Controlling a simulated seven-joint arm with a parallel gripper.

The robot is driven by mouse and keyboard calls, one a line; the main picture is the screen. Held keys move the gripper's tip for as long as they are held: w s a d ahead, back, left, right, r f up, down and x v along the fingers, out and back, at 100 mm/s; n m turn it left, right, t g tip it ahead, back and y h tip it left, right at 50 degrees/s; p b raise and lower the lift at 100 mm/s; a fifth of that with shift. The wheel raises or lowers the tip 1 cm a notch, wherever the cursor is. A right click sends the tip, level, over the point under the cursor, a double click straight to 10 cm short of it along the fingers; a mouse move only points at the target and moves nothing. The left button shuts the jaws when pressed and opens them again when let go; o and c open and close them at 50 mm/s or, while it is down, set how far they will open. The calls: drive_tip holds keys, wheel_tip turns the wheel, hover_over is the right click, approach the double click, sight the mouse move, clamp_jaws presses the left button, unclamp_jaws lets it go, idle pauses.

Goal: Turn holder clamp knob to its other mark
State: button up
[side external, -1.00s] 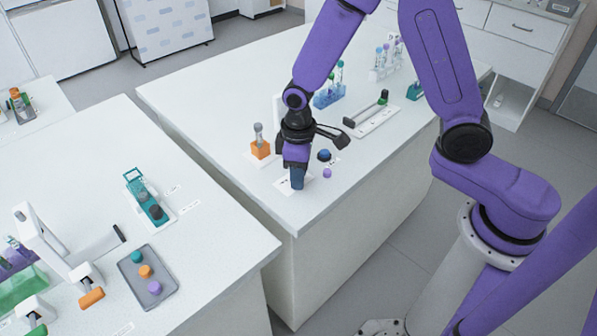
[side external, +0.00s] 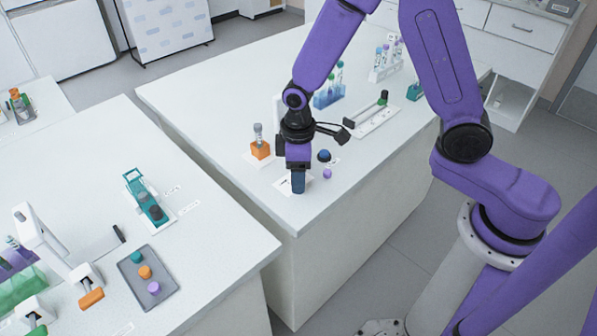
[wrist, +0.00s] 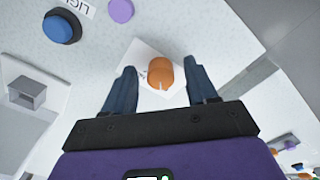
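My gripper (wrist: 163,70) is open, with one dark blue finger on each side of the knob and a visible gap to both. In the side view my gripper (side external: 298,188) points down over the white plate (side external: 283,185) near the table's front corner, and its fingers hide the knob. I cannot read the plate's marks.
An orange block holding a tube (side external: 260,148) stands behind left of my gripper. A dark blue knob (side external: 324,155) and a purple button (side external: 327,173) are close on its right. A track with a dark handle (side external: 372,118) lies farther back.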

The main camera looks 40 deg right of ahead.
wheel_tip(320, 180, up, 18)
drive_tip(key=shift+f, duration=0.25)
idle(0.6)
drive_tip(key=s+d+f+n, duration=0.1)
drive_tip(key=s+d, duration=0.3)
drive_tip(key=s, duration=0.7)
drive_tip(key=s+d+f+n, duration=0.2)
drive_tip(key=s+d+f, duration=0.1)
drive_tip(key=s, duration=0.8)
drive_tip(key=shift+s+d, duration=0.4)
drive_tip(key=shift+d, duration=0.35)
